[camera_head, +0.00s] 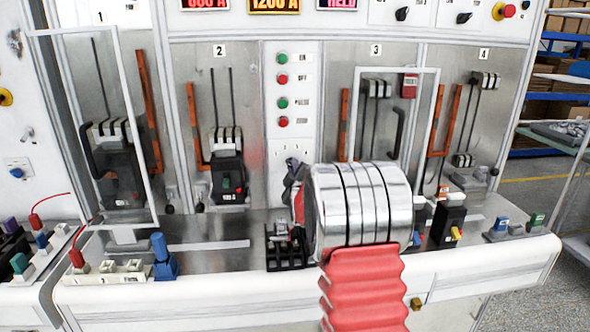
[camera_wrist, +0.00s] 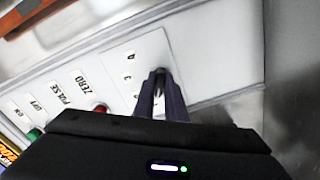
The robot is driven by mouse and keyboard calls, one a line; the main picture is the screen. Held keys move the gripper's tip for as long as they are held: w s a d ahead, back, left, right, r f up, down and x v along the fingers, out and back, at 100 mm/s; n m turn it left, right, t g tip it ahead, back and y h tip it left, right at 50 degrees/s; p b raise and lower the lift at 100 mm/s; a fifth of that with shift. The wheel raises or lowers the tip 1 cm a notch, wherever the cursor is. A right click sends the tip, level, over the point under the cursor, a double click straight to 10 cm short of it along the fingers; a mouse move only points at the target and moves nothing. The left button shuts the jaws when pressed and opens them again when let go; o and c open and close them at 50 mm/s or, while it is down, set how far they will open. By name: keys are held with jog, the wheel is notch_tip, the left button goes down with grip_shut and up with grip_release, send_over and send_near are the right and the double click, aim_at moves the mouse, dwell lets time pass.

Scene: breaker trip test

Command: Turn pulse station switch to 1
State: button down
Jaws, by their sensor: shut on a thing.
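The pulse station switch sits on a pale plate (camera_wrist: 146,52) with several small marks, past the ZERO button in the wrist view. In the head view this plate (camera_head: 281,160) is below the column of buttons. My gripper (camera_wrist: 160,76) is shut on the switch knob, its dark fingers reaching to the plate. The fingers hide almost all of the knob, so I cannot tell which mark it points to. In the head view my gripper (camera_head: 293,172) is in front of the plate, partly hidden by my silver wrist.
Green and red buttons (camera_head: 282,90) labelled ON, OFF, PULSE and ZERO run above the plate. A red button (camera_wrist: 101,108) is close to my fingers. Breaker bays stand on both sides, with a black breaker (camera_head: 228,180) at left. A black rack (camera_head: 287,250) sits below.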

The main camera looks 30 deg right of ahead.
jog(key=shift+a+f, duration=0.15)
jog(key=c, duration=2.1)
grip_release()
jog(key=o, duration=0.3)
jog(key=v, duration=1.3)
jog(key=shift+s, duration=0.4)
jog(key=shift+a, duration=0.25)
